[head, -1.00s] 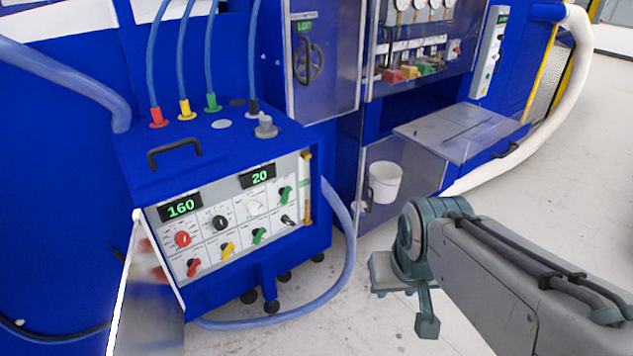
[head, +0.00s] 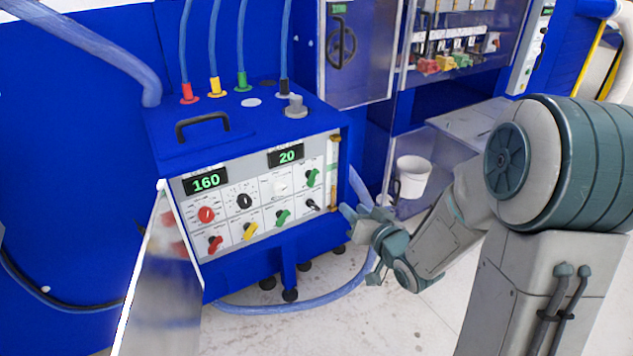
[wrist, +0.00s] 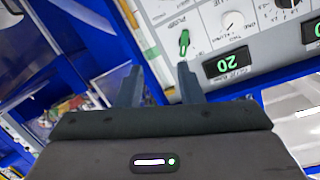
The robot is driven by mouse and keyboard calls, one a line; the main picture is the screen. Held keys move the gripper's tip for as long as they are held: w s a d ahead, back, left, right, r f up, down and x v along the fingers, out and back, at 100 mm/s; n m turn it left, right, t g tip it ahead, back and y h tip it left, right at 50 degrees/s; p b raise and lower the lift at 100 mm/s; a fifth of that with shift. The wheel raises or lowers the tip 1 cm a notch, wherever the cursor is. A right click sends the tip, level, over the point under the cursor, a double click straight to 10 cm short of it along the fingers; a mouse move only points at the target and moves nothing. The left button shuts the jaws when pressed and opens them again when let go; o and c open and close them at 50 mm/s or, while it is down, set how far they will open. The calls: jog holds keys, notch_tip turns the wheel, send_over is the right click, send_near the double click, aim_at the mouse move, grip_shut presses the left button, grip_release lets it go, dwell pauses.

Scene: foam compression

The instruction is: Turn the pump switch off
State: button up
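The blue machine's grey control panel (head: 232,228) carries coloured knobs under two green displays. A green switch (head: 312,178) sits at its upper right, with a black switch (head: 313,205) below it. In the wrist view, upside down, the green switch (wrist: 184,42) is beside small lettering that looks like "PUMP"; I cannot tell which switch it labels. My gripper (head: 352,208) is just right of the panel's lower right corner. In the wrist view its fingers (wrist: 158,78) are apart with nothing between them. The green switch is beyond the right fingertip, apparently untouched.
A blue hose (head: 300,303) loops below the machine. A white bucket (head: 412,175) stands behind my arm. A clear panel (head: 165,275) stands open at the left of the controls. The floor in front is clear.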

aim_at(315, 180)
jog(key=w+a+p, duration=0.1)
jog(key=w+a, duration=0.2)
jog(key=w+a+y, duration=0.1)
jog(key=w+a, duration=0.2)
jog(key=w, duration=0.1)
jog(key=w+a+y+p, duration=0.1)
jog(key=w+a, duration=0.2)
jog(key=shift+w+a+r+t+p, duration=0.15)
jog(key=shift+w+a+t+p, duration=0.15)
jog(key=shift+w+t, duration=0.1)
grip_shut()
